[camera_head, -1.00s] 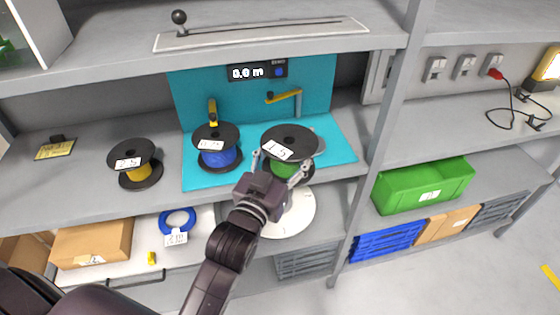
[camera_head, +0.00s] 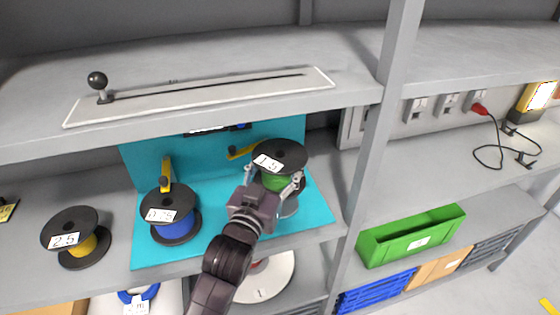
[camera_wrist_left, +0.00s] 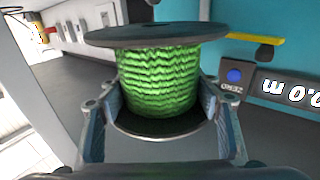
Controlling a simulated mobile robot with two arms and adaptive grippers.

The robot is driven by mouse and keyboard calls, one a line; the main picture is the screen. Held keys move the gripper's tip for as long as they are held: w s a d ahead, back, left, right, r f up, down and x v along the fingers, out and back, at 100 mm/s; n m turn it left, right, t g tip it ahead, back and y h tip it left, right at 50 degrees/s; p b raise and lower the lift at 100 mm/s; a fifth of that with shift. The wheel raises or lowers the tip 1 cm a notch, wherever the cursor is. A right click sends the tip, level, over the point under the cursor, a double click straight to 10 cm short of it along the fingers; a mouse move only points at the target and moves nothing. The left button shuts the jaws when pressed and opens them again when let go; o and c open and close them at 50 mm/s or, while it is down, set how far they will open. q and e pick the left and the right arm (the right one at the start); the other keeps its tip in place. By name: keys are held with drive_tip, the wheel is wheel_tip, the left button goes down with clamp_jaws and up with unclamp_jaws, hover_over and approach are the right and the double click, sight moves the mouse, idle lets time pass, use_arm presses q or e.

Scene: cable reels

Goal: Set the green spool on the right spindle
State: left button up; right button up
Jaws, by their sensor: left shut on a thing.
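The green spool (camera_head: 283,182), with black flanges and a "1.5" label, is held by my left gripper (camera_head: 270,190) above the right side of the teal board. In the left wrist view the green winding (camera_wrist_left: 155,85) sits between the two fingers (camera_wrist_left: 160,115), which close on it from both sides. A grey round base (camera_head: 290,208) shows partly beneath the spool; the right spindle itself is hidden by the spool and gripper, so I cannot tell whether they touch. A blue spool (camera_head: 172,228) stands on the left of the board. My right gripper is not in view.
A yellow spool (camera_head: 90,244) stands on the shelf at left. Yellow crank arms (camera_head: 165,172) rise behind the spools. The upper shelf (camera_head: 210,70) overhangs the board, and a grey post (camera_head: 372,150) stands to the right. A green crate (camera_head: 412,238) sits lower right.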

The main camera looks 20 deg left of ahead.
use_arm(q)
drive_tip(key=shift+f, duration=0.25)
drive_tip(key=shift+w, duration=0.2)
drive_tip(key=shift+s, duration=0.1)
drive_tip(key=shift+f, duration=0.1)
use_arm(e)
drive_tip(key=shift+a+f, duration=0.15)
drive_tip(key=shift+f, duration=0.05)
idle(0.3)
use_arm(q)
drive_tip(key=shift+f, duration=0.2)
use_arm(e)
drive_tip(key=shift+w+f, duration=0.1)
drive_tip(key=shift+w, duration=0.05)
use_arm(q)
drive_tip(key=shift+f+b, duration=0.3)
drive_tip(key=shift+f, duration=0.2)
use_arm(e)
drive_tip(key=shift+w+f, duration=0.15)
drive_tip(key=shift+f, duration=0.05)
